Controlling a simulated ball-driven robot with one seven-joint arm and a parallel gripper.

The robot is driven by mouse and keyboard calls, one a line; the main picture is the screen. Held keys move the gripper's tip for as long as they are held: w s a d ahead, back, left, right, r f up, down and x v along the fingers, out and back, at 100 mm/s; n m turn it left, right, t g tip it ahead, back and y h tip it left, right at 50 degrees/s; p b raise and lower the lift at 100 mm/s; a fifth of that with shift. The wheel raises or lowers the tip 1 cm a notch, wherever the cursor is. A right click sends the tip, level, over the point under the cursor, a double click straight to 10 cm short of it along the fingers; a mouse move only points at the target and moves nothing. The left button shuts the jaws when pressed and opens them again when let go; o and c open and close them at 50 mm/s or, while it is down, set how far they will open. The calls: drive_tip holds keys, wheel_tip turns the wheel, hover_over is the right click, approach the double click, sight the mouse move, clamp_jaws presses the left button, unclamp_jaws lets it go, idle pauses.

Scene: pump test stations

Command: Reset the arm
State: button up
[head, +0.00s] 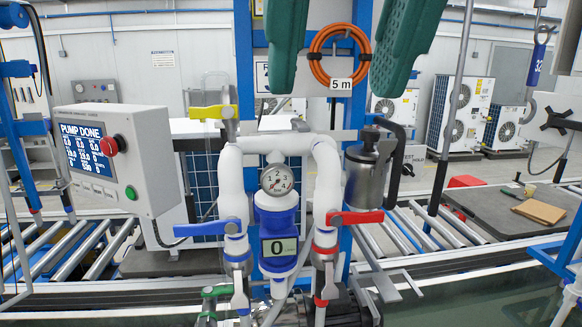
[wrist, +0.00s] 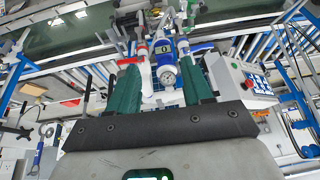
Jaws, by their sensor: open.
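My gripper (head: 335,88) hangs in at the top of the head view, its two dark green fingers spread wide apart with nothing between them. In the wrist view my gripper (wrist: 160,80) is also open and empty, its fingers pointing towards the pump station. Past the fingers are white pipes (head: 231,185), a pressure gauge (head: 277,179) and a blue meter (head: 278,246) reading 0. The gauge also shows between the fingers in the wrist view (wrist: 168,77). No contact with the station is visible. The upper arm is out of view.
A control box (head: 120,160) at left reads "PUMP DONE" and has a red button. Yellow (head: 212,112), blue (head: 208,228) and red (head: 354,218) valve handles stick out. A metal canister (head: 366,175) stands right of the pipes. An orange hose coil (head: 318,43) hangs behind.

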drive_tip(key=w+d+f+n+t+y+b, duration=0.1)
drive_tip(key=w+d+f+y+b, duration=0.15)
drive_tip(key=w+f+y, duration=0.9)
drive_tip(key=w+d+f+m+t+h, duration=0.1)
drive_tip(key=w+d+f+h, duration=0.15)
drive_tip(key=f, duration=1.15)
drive_tip(key=w+d+f+m+h, duration=0.2)
drive_tip(key=w+d+f, duration=0.15)
drive_tip(key=f, duration=0.95)
drive_tip(key=s+d+f+m+h+b, duration=0.1)
drive_tip(key=s+d+f, duration=0.15)
drive_tip(key=f, duration=0.45)
drive_tip(key=s+d+f+h+b, duration=0.1)
drive_tip(key=s+d+f, duration=0.1)
drive_tip(key=s+f, duration=0.35)
drive_tip(key=s+d+f+g+h, duration=0.2)
drive_tip(key=s+d+f, duration=0.4)
drive_tip(key=s+f, duration=0.4)
drive_tip(key=s+d+f+g+h, duration=0.3)
drive_tip(key=s+f, duration=0.7)
drive_tip(key=s, duration=0.4)
drive_tip(key=d+h, duration=0.1)
drive_tip(key=d, duration=0.1)
drive_tip(key=shift+d+f+n+b, duration=0.3)
drive_tip(key=shift+d+f+b, duration=0.05)
drive_tip(key=shift+f+b, duration=0.05)
drive_tip(key=shift+s, duration=0.1)
